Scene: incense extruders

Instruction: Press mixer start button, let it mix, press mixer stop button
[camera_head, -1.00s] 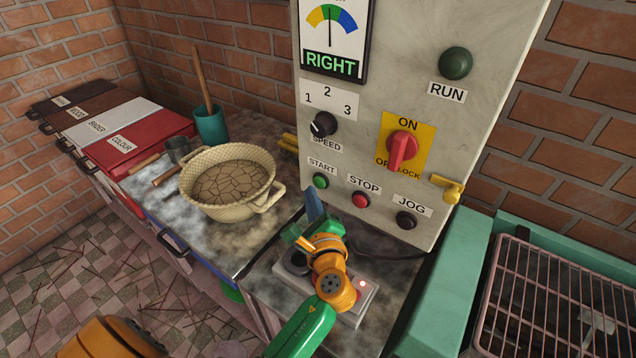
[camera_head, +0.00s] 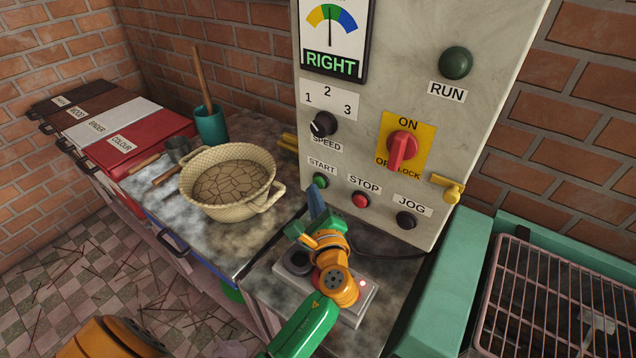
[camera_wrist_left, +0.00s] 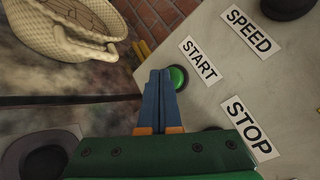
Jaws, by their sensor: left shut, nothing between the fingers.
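The panel (camera_head: 435,120) carries a green START button (camera_head: 320,181), a red STOP button (camera_head: 361,200) and a dark JOG button (camera_head: 406,220). My left gripper (camera_head: 316,199) is shut and empty, its blue fingers pointing up at the panel just below the START button. In the left wrist view the shut fingertips (camera_wrist_left: 160,74) overlap the left edge of the green START button (camera_wrist_left: 178,77); I cannot tell whether they touch it. The STOP label (camera_wrist_left: 248,126) is to their right. The RUN lamp (camera_head: 456,63) is dark green. My right gripper is not in view.
A woven two-handled bowl (camera_head: 272,200) stands left of my left gripper. A grey control box (camera_head: 352,310) with a dark round part (camera_head: 297,262) lies under my wrist. A yellow handle (camera_head: 450,190) sticks out right of the buttons. A wire-rack unit (camera_head: 560,300) stands at the right.

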